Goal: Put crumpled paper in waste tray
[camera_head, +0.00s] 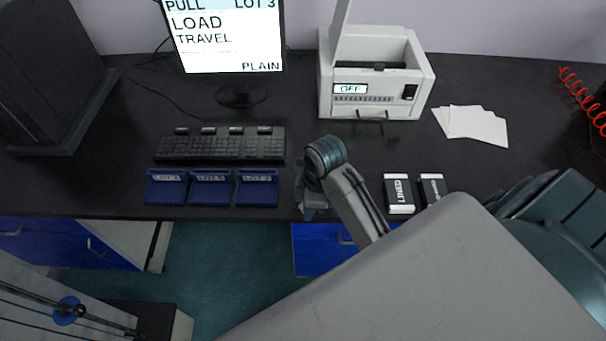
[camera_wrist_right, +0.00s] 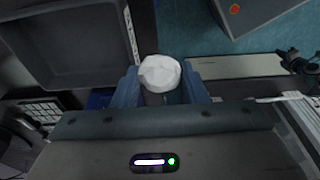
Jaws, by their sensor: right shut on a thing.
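My right gripper (camera_wrist_right: 163,88) is shut on the crumpled paper (camera_wrist_right: 160,72), a white lump between its blue-grey fingers in the right wrist view. In the head view this gripper (camera_head: 309,205) is over the table's front edge, and the paper is hidden there. A dark grey open tray (camera_wrist_right: 122,62), seemingly the waste tray, is at the upper left of the right wrist view. Its visible inside looks empty. The paper is beside the tray's near corner in that picture, not over its inside. I cannot make out the tray in the head view. My left gripper is not seen.
Several blue lot holders (camera_head: 211,188) sit left of my right gripper, before a keyboard (camera_head: 220,144). Two labelled boxes (camera_head: 399,194) stand right of my forearm. A white machine (camera_head: 375,80) and flat papers (camera_head: 470,123) are behind. Blue drawers (camera_head: 312,252) are below the table.

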